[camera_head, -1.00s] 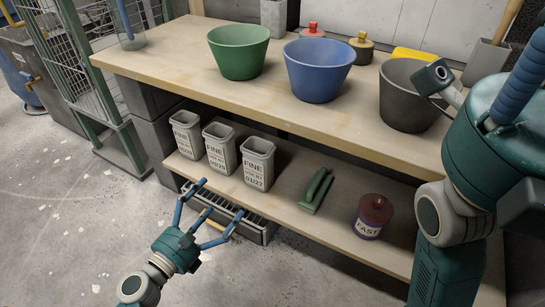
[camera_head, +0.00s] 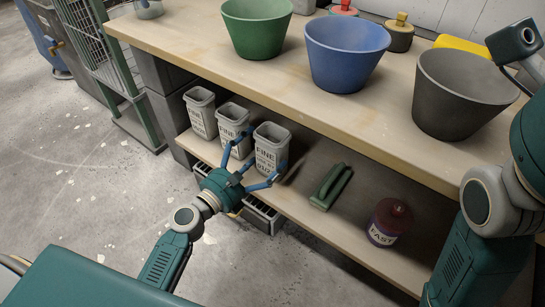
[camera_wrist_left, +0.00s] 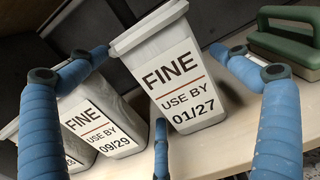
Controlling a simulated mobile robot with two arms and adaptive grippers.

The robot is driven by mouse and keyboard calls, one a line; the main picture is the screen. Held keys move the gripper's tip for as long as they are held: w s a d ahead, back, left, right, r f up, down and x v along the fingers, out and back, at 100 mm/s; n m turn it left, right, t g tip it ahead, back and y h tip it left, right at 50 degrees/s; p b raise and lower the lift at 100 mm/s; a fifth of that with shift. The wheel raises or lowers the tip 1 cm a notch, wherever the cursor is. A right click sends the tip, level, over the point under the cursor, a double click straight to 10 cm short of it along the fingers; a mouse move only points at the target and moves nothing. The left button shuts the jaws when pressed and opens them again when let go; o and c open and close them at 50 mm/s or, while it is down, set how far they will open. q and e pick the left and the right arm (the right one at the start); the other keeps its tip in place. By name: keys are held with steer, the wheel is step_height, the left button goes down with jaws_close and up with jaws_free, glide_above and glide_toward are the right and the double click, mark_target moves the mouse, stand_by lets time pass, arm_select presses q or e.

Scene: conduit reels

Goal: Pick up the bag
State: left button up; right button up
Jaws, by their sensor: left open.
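Three grey, open-topped, square-sided bags stand in a row on the lower shelf, labelled FINE with use-by dates. The rightmost bag (camera_head: 268,153) is nearest my left gripper (camera_head: 257,160), which is open with its blue fingers spread in front of and beside it. In the left wrist view this bag (camera_wrist_left: 176,70) reads 01/27 and shows between the fingers, with no clear contact. The middle bag (camera_head: 232,116) reads 09/29, and the left bag (camera_head: 201,113) stands beyond it. My right arm shows at the right edge; its jaws cannot be made out.
A green tool (camera_head: 331,187) and a dark red lidded pot labelled FAST (camera_head: 390,222) stand right of the bags. The tabletop (camera_head: 270,92) overhangs the shelf and holds green (camera_head: 255,28), blue (camera_head: 345,55) and dark (camera_head: 460,95) tubs. The floor in front is clear.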

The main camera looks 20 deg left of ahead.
mark_target(262, 153)
arm_select(q)
steer(key=shift+x, duration=1.55)
steer(key=c, duration=1.4)
steer(key=shift+c, duration=0.2)
steer(key=shift+r, duration=0.1)
